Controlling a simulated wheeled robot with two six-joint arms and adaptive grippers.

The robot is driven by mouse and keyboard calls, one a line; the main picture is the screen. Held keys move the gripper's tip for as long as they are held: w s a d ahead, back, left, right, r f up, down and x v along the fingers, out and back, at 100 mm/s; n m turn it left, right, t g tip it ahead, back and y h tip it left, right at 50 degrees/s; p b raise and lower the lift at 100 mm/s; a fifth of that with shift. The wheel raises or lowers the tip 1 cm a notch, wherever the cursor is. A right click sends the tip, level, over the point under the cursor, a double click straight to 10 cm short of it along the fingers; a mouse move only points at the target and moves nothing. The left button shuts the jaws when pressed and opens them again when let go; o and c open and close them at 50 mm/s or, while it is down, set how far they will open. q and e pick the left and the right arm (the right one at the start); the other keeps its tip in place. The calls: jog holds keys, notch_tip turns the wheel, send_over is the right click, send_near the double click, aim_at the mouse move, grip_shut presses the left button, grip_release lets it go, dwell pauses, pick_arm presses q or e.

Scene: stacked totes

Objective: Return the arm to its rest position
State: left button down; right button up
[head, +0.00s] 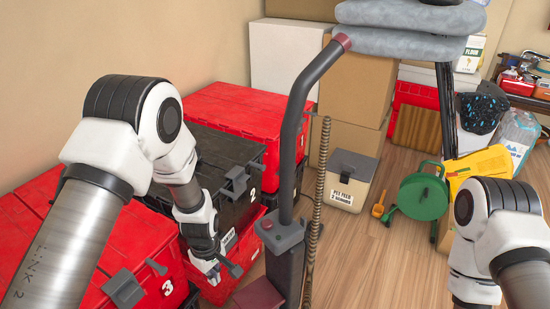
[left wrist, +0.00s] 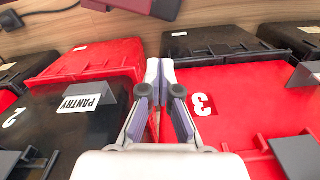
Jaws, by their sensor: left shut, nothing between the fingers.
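My left arm (head: 72,240) comes in from the left of the head view and bends downward at the elbow. My left gripper (head: 213,268) hangs low beside the stacked totes, close to the side of the red tote under the black tote (head: 215,150) marked 2. In the left wrist view the two fingers of the left gripper (left wrist: 160,72) are together with nothing between them. My right arm (head: 500,235) shows at the lower right; its gripper is out of frame.
A red tote (head: 240,112) stands behind the black one. A red lid marked 3 (left wrist: 235,90) and a black tote with a PANTRY label (left wrist: 65,135) show below the wrist. A pet food bin (head: 350,175) and green reel (head: 422,198) stand on open wooden floor.

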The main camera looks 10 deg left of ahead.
pick_arm(q)
jog(key=s+a+f+m+g, duration=0.1)
jog(key=s+f+m, duration=0.3)
jog(key=s, duration=0.9)
jog(key=s+a+f+m+g, duration=0.25)
jog(key=s+f, duration=0.35)
jog(key=s, duration=0.7)
notch_tip(320, 180, up, 23)
jog(key=w+d+m+t+p, duration=0.1)
jog(key=m+p, duration=0.4)
jog(key=p, duration=1.7)
jog(key=shift+w+t, duration=0.75)
jog(key=shift+t, duration=0.5)
